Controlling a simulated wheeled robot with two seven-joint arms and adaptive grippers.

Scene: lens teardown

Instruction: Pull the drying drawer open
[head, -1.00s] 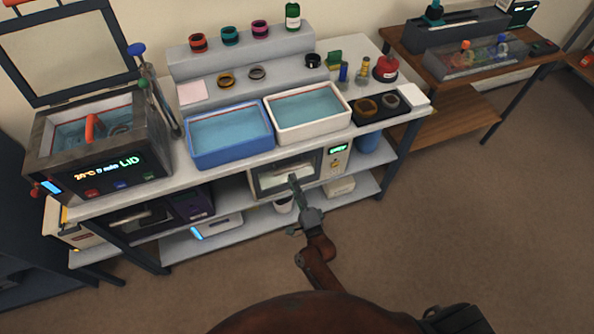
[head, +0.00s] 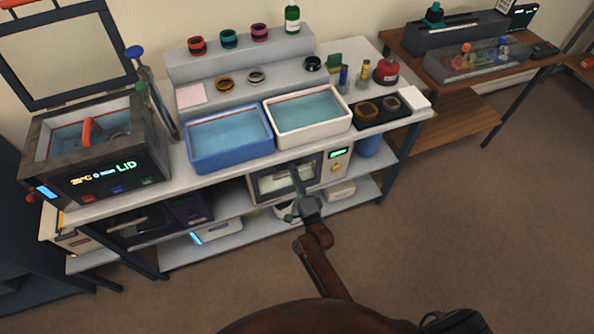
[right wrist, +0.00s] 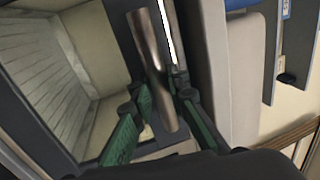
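The drying drawer (head: 270,186) is in a pale unit with a green display, on the shelf under the bench. Its front stands out from the unit and a pale inside shows. In the right wrist view the open inside (right wrist: 50,70) has ribbed walls. A metal bar handle (right wrist: 150,45) passes between the green-padded fingers of my right gripper (right wrist: 160,108). The fingers close in on the bar from both sides. In the head view my right gripper (head: 298,186) is in front of the drawer and hides part of it. My left gripper is not in view.
Above the drawer, a blue tub (head: 230,165) and a white tub (head: 309,144) of liquid stand on the bench. A blue container (head: 370,145) is right of the unit. The floor in front is clear.

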